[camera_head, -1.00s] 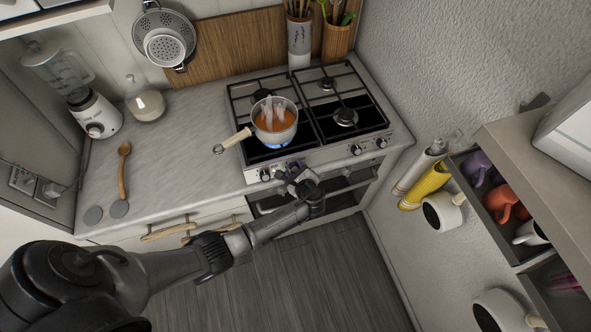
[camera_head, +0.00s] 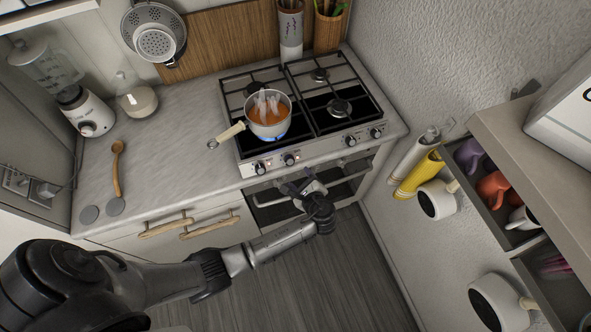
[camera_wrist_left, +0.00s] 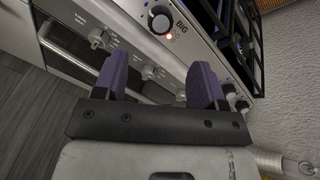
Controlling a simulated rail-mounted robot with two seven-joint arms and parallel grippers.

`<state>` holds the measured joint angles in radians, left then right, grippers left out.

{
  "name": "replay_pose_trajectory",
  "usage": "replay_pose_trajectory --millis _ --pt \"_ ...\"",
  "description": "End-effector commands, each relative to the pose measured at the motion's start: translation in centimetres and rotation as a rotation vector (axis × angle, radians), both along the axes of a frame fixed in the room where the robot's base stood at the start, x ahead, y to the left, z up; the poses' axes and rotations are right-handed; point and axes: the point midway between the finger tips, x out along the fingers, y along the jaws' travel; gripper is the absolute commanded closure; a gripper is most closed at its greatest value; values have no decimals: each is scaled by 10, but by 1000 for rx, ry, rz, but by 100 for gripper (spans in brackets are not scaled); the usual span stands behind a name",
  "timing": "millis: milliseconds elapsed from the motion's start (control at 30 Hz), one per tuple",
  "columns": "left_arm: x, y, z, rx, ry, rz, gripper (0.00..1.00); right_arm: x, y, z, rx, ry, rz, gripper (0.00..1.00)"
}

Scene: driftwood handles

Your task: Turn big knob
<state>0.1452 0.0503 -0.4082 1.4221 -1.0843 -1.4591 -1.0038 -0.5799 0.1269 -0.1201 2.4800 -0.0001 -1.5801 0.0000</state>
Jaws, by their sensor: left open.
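The big knob (camera_wrist_left: 160,20), a dark round knob with "BIG" printed beside it and a red light near it, is on the stove's front panel at the top of the left wrist view. It appears to be the second knob from the left in the head view (camera_head: 289,160). My left gripper (camera_head: 295,183) is in front of the stove, below and apart from that knob. In the left wrist view, its two purple fingers (camera_wrist_left: 158,66) are spread with nothing between them, and the knob lies beyond them. My right gripper is not in view.
A pot (camera_head: 269,120) of orange food sits over a blue flame, its handle (camera_head: 231,132) pointing left. The leftmost knob (camera_head: 259,168) is close by. The oven handle (camera_head: 345,185) runs below the panel. Driftwood handles (camera_head: 209,227) are on the cabinet front at left.

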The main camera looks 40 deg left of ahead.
Motion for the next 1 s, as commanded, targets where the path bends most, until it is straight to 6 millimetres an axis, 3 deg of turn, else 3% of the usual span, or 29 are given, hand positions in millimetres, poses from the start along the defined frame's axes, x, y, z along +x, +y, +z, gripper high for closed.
replay_pose_trajectory --millis 300,1000 --pt "-16 -29 13 0 0 0 35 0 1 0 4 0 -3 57" --pt "-18 -33 15 1 0 1 35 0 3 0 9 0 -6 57"
